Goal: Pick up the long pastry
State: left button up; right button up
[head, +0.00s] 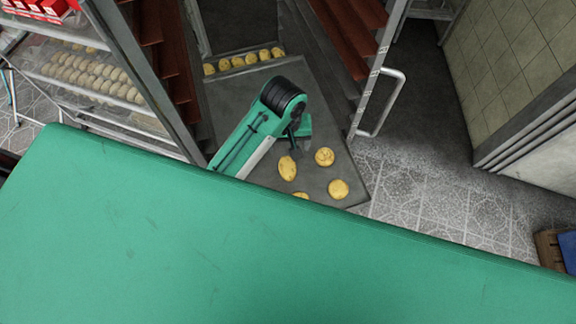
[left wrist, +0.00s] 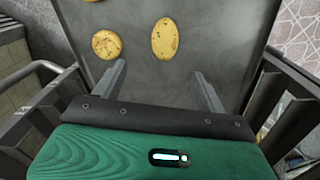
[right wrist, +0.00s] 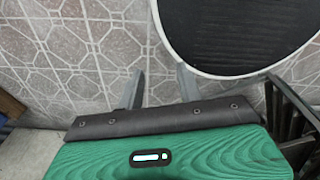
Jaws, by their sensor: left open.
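The long pastry (head: 287,168) is an oval yellow one lying flat on the dark metal tray (head: 232,105). It also shows in the left wrist view (left wrist: 164,38), just beyond my left fingertips. My left gripper (left wrist: 160,70) is open and empty, with the long pastry roughly in line with the gap between its fingers. In the head view the left gripper (head: 294,138) is close above the pastry, seen partly behind the arm. My right gripper (right wrist: 159,70) is apart from the tray, fingers separated with nothing between them, over the tiled floor.
Round pastries (head: 325,157) (head: 338,189) lie near the long one; another is partly hidden by my green body. A row of pastries (head: 245,60) lies at the tray's far end. An open rack door with a handle (head: 385,103) stands to the right. Shelves of buns (head: 90,75) are left.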

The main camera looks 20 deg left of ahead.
pick_arm(q)
jog(key=f, duration=0.1)
jog(key=b, duration=0.3)
send_over(287, 165)
jog(key=f, duration=0.4)
jog(key=shift+d+f, duration=0.15)
jog(key=shift+d, duration=0.1)
jog(key=shift+f+p, duration=0.75)
jog(key=f+p, duration=0.1)
jog(key=f, duration=0.2)
jog(key=f+p, duration=0.1)
jog(key=f, duration=0.1)
jog(key=shift+s+a+p, duration=0.1)
jog(key=shift+a+p, duration=0.15)
jog(key=shift+p, duration=0.1)
jog(key=shift+f, duration=0.35)
pick_arm(e)
jog(key=shift+w+r, duration=0.4)
pick_arm(q)
jog(key=shift+d, duration=0.1)
jog(key=c, duration=1)
pick_arm(e)
jog(key=shift+d, duration=0.2)
